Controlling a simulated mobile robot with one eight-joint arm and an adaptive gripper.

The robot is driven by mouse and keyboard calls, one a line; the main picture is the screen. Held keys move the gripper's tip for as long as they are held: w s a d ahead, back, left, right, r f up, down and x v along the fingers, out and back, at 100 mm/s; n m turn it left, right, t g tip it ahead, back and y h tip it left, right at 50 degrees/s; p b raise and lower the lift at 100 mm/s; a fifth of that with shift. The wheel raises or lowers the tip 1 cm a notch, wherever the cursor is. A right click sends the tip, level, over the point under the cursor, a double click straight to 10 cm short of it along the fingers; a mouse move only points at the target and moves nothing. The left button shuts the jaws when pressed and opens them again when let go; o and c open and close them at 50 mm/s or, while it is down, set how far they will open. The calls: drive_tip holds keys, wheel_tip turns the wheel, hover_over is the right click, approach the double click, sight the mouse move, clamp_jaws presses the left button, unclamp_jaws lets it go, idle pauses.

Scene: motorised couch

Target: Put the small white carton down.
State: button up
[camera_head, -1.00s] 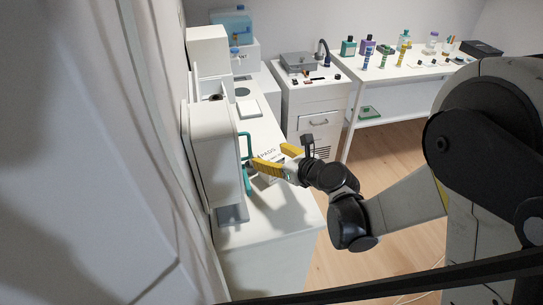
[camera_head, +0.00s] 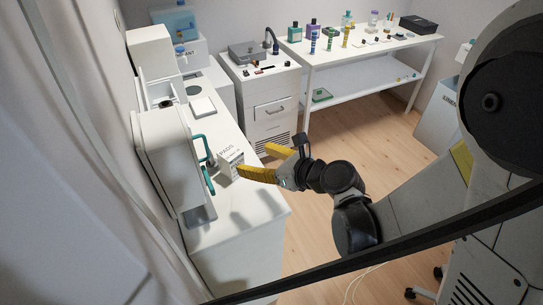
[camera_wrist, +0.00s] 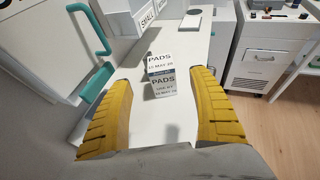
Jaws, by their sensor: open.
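The small white carton (camera_head: 230,164) stands upright on the white counter (camera_head: 246,205), near the teal handle (camera_head: 203,150) of a white machine. In the wrist view the carton (camera_wrist: 161,77), printed "PADS", stands ahead between and beyond my two yellow fingers. My gripper (camera_head: 262,161) is open, with its fingers spread; it also shows in the wrist view (camera_wrist: 162,115). The fingers do not appear to touch the carton. In the head view the near finger passes close to the carton's right side.
The white machine (camera_head: 172,165) stands left of the carton. A white drawer cabinet (camera_head: 268,115) and a shelf table (camera_head: 350,57) with bottles stand at the back. The counter's front end is clear, with wooden floor (camera_head: 330,245) to its right.

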drive_tip(key=s+d+r+n+h, duration=0.2)
drive_tip(key=d+n+h, duration=0.1)
drive_tip(key=d+n, duration=0.3)
drive_tip(key=s+d+r+n+h, duration=0.2)
drive_tip(key=s+d+n, duration=0.1)
drive_tip(key=d+n, duration=0.4)
drive_tip(key=shift+d+r+n+h, duration=0.3)
drive_tip(key=shift+d+r+h, duration=0.1)
drive_tip(key=shift+d, duration=0.1)
drive_tip(key=shift+o, duration=0.8)
drive_tip(key=s+d+r+n+g+h, duration=0.1)
drive_tip(key=s+d+n+h, duration=0.4)
drive_tip(key=s+d+n, duration=0.5)
drive_tip(key=d+r+n, duration=0.1)
drive_tip(key=d, duration=0.2)
drive_tip(key=shift+d+n, duration=0.2)
drive_tip(key=shift+n, duration=0.1)
drive_tip(key=shift+w, duration=0.15)
